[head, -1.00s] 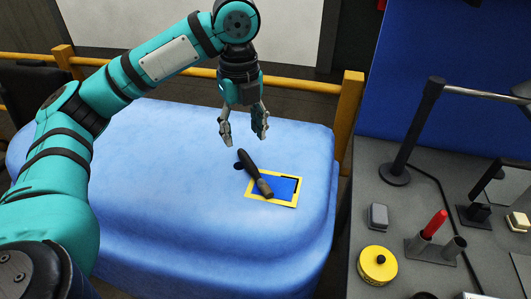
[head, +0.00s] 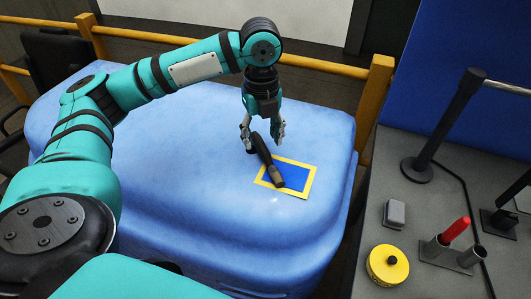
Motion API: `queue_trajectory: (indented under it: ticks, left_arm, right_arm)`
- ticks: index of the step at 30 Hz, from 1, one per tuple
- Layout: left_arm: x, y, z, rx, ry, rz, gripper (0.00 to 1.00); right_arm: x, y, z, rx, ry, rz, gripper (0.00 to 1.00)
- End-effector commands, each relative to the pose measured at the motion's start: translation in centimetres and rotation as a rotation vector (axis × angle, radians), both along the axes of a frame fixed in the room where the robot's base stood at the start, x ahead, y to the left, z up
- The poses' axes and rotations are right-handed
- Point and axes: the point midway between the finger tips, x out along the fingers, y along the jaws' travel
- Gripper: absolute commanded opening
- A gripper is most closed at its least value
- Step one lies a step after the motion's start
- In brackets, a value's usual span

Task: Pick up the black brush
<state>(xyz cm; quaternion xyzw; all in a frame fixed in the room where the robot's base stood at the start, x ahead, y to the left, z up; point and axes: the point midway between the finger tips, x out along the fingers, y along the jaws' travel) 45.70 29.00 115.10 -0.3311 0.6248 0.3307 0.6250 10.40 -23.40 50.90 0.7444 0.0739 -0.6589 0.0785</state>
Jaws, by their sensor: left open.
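The black brush (head: 266,160) lies on the blue padded surface (head: 190,180). Its lower right end rests on a yellow-bordered blue rectangle (head: 301,177), and its other end points up and left. My left gripper (head: 262,146) is open, with its fingers pointing down on either side of the brush's upper end. I cannot tell whether the fingers touch the brush. My right gripper is not in view.
A grey table (head: 415,235) on the right holds a black post (head: 443,125), a grey block (head: 394,213), a yellow round container (head: 388,265) and a holder with a red cylinder (head: 455,230). A yellow rail (head: 375,100) runs behind the padded surface.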

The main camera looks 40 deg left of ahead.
Motion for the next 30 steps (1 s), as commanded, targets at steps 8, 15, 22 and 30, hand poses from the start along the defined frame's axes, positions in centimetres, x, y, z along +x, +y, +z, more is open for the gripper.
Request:
queue_trajectory:
  ticks: [8,15,22,30]
  left_arm:
    - [0.4,-0.6,-3.1,0.001,0.007,-0.001,0.51]
    - [0.5,-0.5,-5.3,0.0,0.002,0.0,0.51]
    - [0.5,-0.5,-5.3,0.001,0.001,0.0,0.45]
    - [0.5,-0.5,-5.3,0.001,0.001,-0.001,0.09]
  right_arm:
    - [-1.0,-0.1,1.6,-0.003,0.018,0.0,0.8]
    - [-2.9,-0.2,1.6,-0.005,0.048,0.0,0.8]
    - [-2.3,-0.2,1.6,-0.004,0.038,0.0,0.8]
    - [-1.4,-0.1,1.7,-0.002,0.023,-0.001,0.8]
